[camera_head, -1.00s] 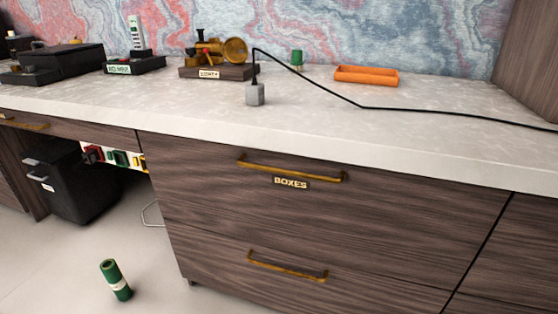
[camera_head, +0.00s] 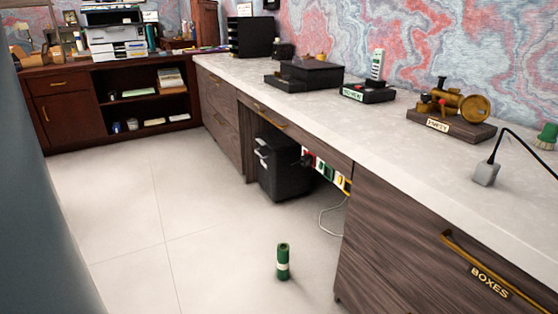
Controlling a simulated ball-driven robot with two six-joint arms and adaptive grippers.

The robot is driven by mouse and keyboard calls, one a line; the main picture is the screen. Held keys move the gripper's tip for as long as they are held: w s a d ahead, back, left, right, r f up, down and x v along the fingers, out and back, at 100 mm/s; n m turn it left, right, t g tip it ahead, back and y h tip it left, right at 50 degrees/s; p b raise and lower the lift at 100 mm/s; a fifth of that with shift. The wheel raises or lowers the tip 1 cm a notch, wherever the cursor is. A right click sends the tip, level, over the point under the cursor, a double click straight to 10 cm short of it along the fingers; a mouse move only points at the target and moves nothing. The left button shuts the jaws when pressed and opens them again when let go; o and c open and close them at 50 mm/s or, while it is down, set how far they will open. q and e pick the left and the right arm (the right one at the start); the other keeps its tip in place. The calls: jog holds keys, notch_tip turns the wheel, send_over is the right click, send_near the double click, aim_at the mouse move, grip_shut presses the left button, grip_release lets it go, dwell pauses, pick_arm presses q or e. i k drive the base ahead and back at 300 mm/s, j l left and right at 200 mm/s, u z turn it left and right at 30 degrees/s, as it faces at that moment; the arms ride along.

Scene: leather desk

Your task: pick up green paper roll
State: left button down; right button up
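The green paper roll (camera_head: 283,263) stands upright on the pale floor, below the middle of the head view. It is a dark green cylinder with a light band around it. Nothing touches it. Neither of my grippers shows in this view.
A long counter (camera_head: 395,125) with dark drawers runs along the right. A black bin (camera_head: 283,165) stands in the opening under it. A white cable (camera_head: 330,215) hangs near the drawers. A dark wooden cabinet (camera_head: 75,117) stands at the back. The tiled floor (camera_head: 150,220) left of the roll is clear.

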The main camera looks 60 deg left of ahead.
aim_at(284, 249)
jog(key=u, duration=1.7)
